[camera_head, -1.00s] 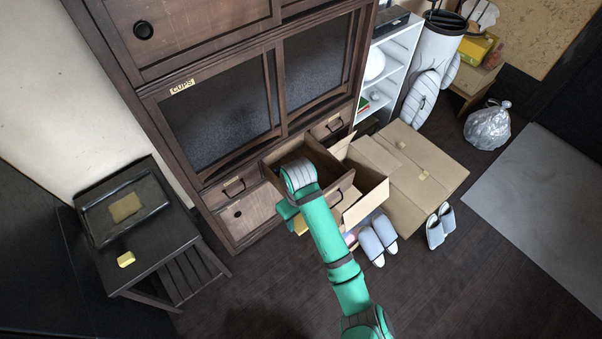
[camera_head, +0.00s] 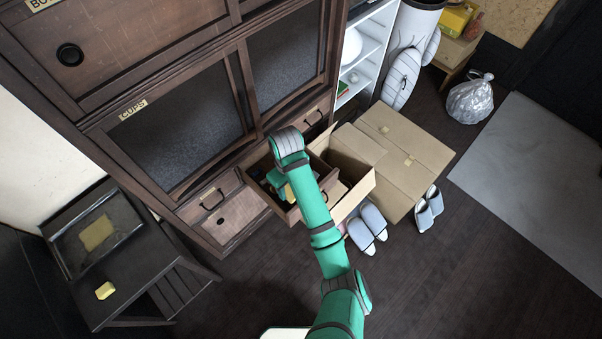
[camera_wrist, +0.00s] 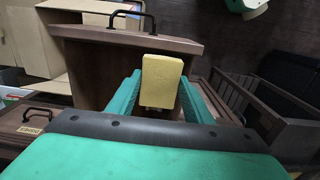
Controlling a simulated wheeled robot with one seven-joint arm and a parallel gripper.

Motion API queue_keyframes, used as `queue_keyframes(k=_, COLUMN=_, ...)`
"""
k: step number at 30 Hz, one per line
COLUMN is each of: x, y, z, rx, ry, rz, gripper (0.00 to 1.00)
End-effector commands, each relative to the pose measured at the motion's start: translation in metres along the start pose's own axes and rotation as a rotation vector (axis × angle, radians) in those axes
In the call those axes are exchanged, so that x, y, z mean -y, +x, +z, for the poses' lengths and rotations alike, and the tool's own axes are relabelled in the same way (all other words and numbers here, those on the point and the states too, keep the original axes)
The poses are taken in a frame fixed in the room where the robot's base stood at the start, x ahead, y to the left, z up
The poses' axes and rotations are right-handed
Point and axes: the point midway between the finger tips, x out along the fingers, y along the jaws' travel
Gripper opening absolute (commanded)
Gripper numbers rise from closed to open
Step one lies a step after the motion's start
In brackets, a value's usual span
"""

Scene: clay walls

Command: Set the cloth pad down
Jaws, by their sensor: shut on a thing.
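The cloth pad (camera_wrist: 161,80) is a yellow, flat rectangular piece in the wrist view. My gripper (camera_wrist: 158,95) is shut on it, with one green finger on each side. In the head view the pad (camera_head: 291,193) shows partly beside my gripper (camera_head: 279,184), at the open drawer of the dark wooden cabinet. My arm hides part of the pad and drawer there. In the wrist view the drawer front (camera_wrist: 110,75) with its black handle lies behind the pad; contact between them cannot be told.
A black side table (camera_head: 130,275) at left bears a yellow block (camera_head: 105,290) and a tray (camera_head: 75,255) with a tan piece. The floor at lower right is clear.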

Motion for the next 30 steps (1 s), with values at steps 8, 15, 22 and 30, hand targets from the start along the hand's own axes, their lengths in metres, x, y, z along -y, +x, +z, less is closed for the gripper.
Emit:
queue_keyframes(k=8, x=-0.02, y=0.009, z=-0.008, rx=0.0, ry=0.003, rz=-0.001, gripper=0.28)
queue_keyframes(k=15, x=-0.057, y=0.025, z=-0.02, rx=0.003, ry=0.005, rz=0.003, gripper=0.28)
queue_keyframes(k=22, x=-0.087, y=0.059, z=-0.033, rx=0.005, ry=0.004, rz=0.002, gripper=0.28)
queue_keyframes(k=30, x=-0.106, y=0.084, z=-0.042, rx=0.001, ry=0.005, rz=0.001, gripper=0.28)
